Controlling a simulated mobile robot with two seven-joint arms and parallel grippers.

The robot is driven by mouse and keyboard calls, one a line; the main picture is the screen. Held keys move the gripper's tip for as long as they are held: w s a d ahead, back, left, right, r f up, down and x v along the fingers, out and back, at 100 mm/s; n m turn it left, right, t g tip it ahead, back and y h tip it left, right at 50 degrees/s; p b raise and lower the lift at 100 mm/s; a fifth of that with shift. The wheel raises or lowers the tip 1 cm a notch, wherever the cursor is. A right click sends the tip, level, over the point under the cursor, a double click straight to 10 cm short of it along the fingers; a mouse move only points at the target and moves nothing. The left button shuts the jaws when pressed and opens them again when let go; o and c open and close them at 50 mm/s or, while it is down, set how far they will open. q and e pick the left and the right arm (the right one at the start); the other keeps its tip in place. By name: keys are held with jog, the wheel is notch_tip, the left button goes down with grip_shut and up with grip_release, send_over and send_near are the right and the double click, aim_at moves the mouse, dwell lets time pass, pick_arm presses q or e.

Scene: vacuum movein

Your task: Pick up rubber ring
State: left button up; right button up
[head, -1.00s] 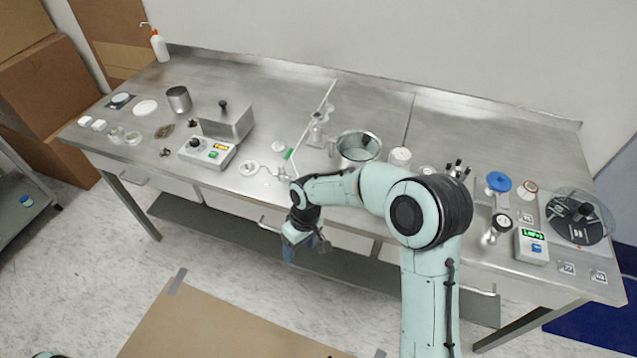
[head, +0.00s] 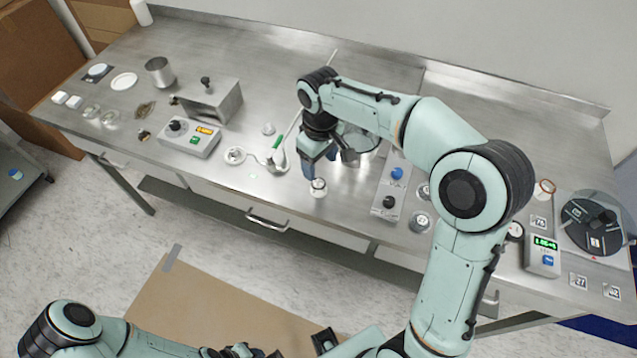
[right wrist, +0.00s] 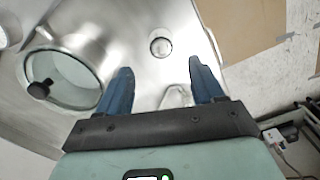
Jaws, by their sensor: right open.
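A thin reddish-orange ring (head: 545,186), which looks like the rubber ring, lies at the right part of the metal table in the head view; I cannot be sure of its material. My right gripper (head: 320,168) is far to its left, pointing down above the table's front middle. In the right wrist view the two blue fingers of my right gripper (right wrist: 160,70) are apart with nothing between them. A small white-topped round item (head: 319,187) stands just beyond the fingertips; it also shows in the right wrist view (right wrist: 160,46). My left gripper is not clearly visible.
A metal pot (head: 359,150) is close to my right gripper, partly hidden by it. A panel with blue and black knobs (head: 389,188) stands to the right. A metal box (head: 210,102) is left.

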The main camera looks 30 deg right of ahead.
jog(key=shift+w+a+f, duration=0.1)
jog(key=shift+w+f, duration=0.1)
jog(key=shift+f, duration=1.55)
jog(key=shift+w+a+f, duration=0.1)
jog(key=shift+w+f, duration=0.1)
jog(key=shift+f, duration=1.5)
jog(key=shift+f+b, duration=0.25)
jog(key=shift+b, duration=0.05)
jog(key=c, duration=1)
